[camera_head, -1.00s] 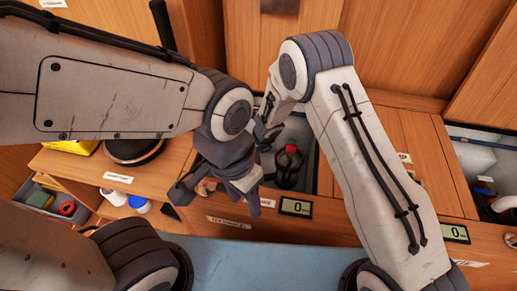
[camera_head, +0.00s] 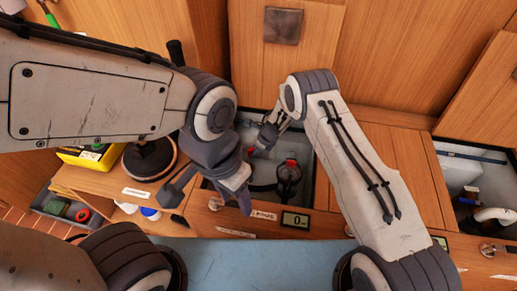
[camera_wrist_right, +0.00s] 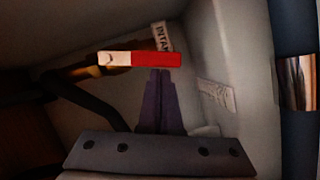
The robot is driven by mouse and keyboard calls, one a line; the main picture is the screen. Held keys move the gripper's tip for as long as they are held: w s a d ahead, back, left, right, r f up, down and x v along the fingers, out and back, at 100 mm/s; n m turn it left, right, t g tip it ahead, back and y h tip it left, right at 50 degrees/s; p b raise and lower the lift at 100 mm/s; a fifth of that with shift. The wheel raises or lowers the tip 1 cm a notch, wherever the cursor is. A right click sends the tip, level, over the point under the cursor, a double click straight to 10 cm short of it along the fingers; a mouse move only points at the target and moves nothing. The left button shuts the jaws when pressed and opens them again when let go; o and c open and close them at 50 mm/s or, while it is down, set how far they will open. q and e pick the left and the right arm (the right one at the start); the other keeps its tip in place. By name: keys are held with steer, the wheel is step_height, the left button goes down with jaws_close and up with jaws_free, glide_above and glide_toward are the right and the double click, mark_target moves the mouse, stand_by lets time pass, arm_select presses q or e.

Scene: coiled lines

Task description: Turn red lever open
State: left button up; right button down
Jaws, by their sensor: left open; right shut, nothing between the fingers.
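The red lever (camera_wrist_right: 155,60) lies level across the right wrist view, with a pale metal end at its left. In the head view a small red piece (camera_head: 251,152), apparently this lever, shows in the open compartment. My right gripper (camera_wrist_right: 160,73) is shut and empty, its fingertips just below the lever's middle; I cannot tell whether they touch it. In the head view the right gripper (camera_head: 262,141) reaches into the compartment beside the red piece. My left gripper (camera_head: 207,203) is open and empty over the counter's front, left of the compartment, partly covering its left side.
A dark round fitting with a red top (camera_head: 289,172) sits in the same compartment. A dark hose (camera_wrist_right: 95,98) runs left of the lever, and an "INTAKE" label (camera_wrist_right: 162,37) is behind it. A digital display (camera_head: 295,220) is on the front edge. Another open compartment (camera_head: 450,165) is at right.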

steer(key=shift+w+a, duration=0.7)
steer(key=shift+d, duration=0.1)
stand_by(0.4)
